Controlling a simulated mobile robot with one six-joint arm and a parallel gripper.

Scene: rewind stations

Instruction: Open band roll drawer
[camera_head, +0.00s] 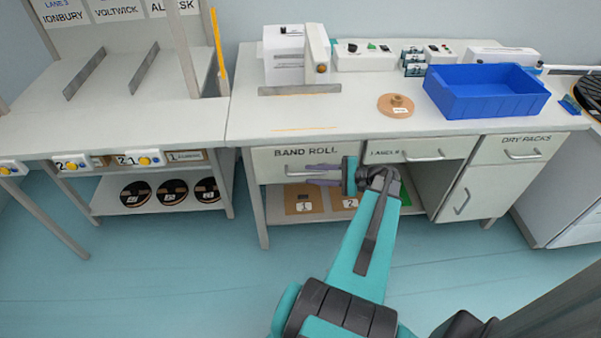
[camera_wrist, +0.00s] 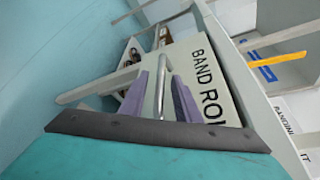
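The band roll drawer (camera_head: 272,163) is a pale front labelled BAND ROLL, under the left part of the white counter. It looks closed, flush with the bench front. In the wrist view the drawer front (camera_wrist: 217,72) is seen close up and tilted, with its metal bar handle (camera_wrist: 163,42). My gripper (camera_head: 322,174) is at the handle, in front of the drawer. In the wrist view its two purple fingers (camera_wrist: 160,88) stand apart on either side of the bar, with small gaps showing. The right part of the drawer front is partly hidden by my gripper in the head view.
A labels drawer (camera_head: 419,150) and a dry packs drawer (camera_head: 519,149) lie to the right, with a cupboard door (camera_head: 466,193) below. A blue bin (camera_head: 486,104) and a tan roll (camera_head: 394,110) stand on the counter. The floor (camera_head: 150,285) in front is clear.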

